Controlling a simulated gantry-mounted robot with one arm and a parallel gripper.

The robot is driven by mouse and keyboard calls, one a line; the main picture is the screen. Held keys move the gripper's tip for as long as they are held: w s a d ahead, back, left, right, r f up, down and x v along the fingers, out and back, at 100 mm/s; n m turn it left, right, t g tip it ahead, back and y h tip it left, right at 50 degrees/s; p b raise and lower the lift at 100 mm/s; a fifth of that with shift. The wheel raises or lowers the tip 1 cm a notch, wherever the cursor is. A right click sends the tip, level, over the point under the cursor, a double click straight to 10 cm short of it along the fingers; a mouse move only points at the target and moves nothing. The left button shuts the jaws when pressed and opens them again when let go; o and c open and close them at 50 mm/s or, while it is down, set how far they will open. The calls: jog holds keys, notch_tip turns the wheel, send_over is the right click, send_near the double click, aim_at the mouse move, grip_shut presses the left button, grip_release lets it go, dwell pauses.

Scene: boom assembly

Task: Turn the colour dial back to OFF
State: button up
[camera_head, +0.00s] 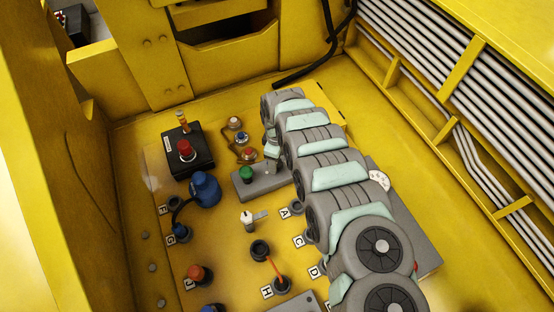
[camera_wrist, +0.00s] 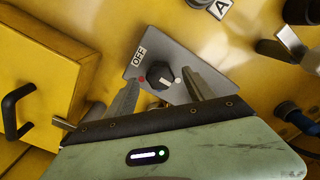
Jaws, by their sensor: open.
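The colour dial (camera_wrist: 160,75) is a black round knob on a grey plate (camera_wrist: 172,53) in the wrist view. The plate has a white OFF label (camera_wrist: 138,57) at its upper left, a red dot left of the knob and a white dot right of it. A pale mark shows on the knob's lower side, away from the OFF label. My gripper (camera_wrist: 162,78) is open, with one finger on each side of the knob in the picture. I cannot tell whether either finger touches it. In the head view my arm hides the dial.
A yellow box (camera_wrist: 45,75) with a black handle stands left of the plate in the wrist view. In the head view the panel carries a green button (camera_head: 246,173), a black box with a red button (camera_head: 186,148), a blue connector (camera_head: 204,188) and several switches left of my arm.

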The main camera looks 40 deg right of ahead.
jog(key=shift+f, duration=0.55)
grip_shut()
dwell(0.5)
